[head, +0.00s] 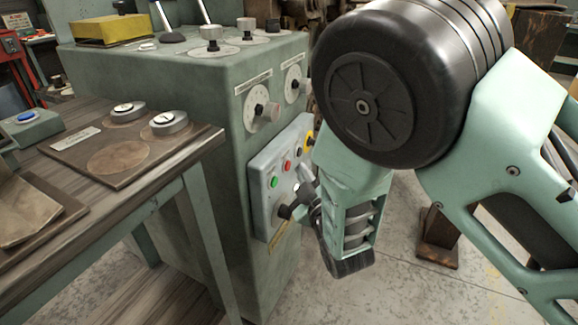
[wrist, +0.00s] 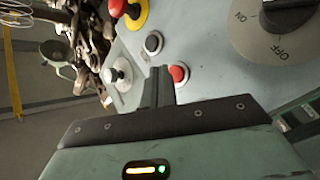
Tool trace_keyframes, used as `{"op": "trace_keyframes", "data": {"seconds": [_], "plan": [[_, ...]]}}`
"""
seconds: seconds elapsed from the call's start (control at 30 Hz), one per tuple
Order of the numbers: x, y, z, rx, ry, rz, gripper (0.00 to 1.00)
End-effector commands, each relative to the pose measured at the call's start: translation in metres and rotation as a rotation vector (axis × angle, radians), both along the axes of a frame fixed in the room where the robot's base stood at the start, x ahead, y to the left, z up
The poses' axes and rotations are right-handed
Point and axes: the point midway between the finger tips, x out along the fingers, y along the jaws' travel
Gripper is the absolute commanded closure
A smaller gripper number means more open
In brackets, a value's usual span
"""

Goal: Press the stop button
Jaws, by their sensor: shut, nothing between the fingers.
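The control panel (head: 262,200) is a pale grey box on the side of the green machine. It bears a small red button (head: 287,166), the likely stop button, beside a green button (head: 274,182). The red button also shows in the wrist view (wrist: 179,74). A red mushroom button on a yellow ring (wrist: 130,12) sits farther along. My gripper (head: 304,190) is shut and empty in front of the panel. In the wrist view its fingertips (wrist: 159,73) appear just left of the red button. I cannot tell whether they touch the panel. The green button is hidden there.
A grey button (wrist: 153,43), a white knob (wrist: 116,75) and an ON/OFF rotary switch (wrist: 285,22) lie around the fingers. A wooden-topped table (head: 185,165) stands left of the panel. Open floor (head: 400,285) lies to the right.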

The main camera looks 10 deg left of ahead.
Motion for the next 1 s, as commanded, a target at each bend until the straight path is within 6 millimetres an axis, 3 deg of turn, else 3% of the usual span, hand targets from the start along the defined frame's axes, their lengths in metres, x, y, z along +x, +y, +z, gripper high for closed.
{"op": "trace_keyframes", "data": {"seconds": [1.0], "plan": [[0.0029, 0.0081, 0.0003, 0.000, 0.000, 0.000, 1.00]]}}
